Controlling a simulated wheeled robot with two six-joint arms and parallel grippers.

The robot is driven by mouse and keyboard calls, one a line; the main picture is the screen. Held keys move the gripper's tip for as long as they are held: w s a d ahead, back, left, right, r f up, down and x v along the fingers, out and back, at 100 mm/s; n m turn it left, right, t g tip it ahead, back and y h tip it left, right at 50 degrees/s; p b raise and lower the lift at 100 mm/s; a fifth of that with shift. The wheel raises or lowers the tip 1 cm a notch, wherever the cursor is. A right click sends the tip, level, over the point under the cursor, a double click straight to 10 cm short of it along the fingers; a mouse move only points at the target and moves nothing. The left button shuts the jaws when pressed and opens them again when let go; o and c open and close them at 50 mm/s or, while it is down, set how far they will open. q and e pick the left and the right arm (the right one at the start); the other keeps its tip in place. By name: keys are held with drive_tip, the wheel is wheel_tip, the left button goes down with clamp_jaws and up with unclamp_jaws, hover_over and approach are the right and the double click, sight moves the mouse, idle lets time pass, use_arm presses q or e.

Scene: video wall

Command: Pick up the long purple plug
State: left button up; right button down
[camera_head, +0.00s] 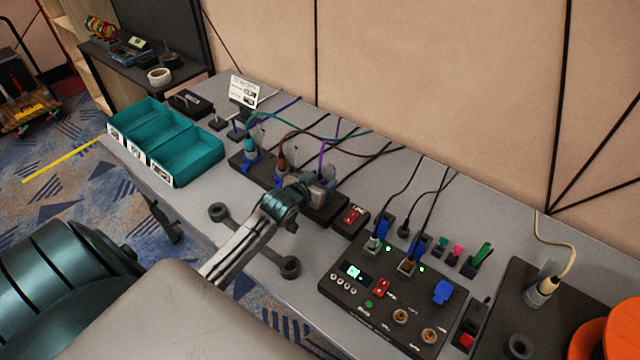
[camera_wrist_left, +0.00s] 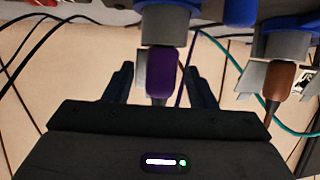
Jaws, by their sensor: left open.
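The purple plug (camera_wrist_left: 163,78) sits upright in the wrist view, its upper end in a grey round socket with a blue part beside it. My left gripper (camera_wrist_left: 161,88) is open, one dark finger on each side of the plug, with a gap visible on both sides. In the head view my left gripper (camera_head: 303,190) reaches over the black socket strip (camera_head: 330,212) at the purple cable (camera_head: 321,160). The plug itself is mostly hidden there by the gripper. My right gripper is not in view.
A brown plug (camera_wrist_left: 278,80) stands close to the right of the purple one in the wrist view. Teal bins (camera_head: 190,160) stand at the left of the table. A black control box (camera_head: 385,300) with blue connectors lies to the right. Loose cables run behind the strip.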

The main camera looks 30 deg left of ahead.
use_arm(q)
drive_tip(key=shift+s, duration=0.1)
drive_tip(key=c, duration=1.1)
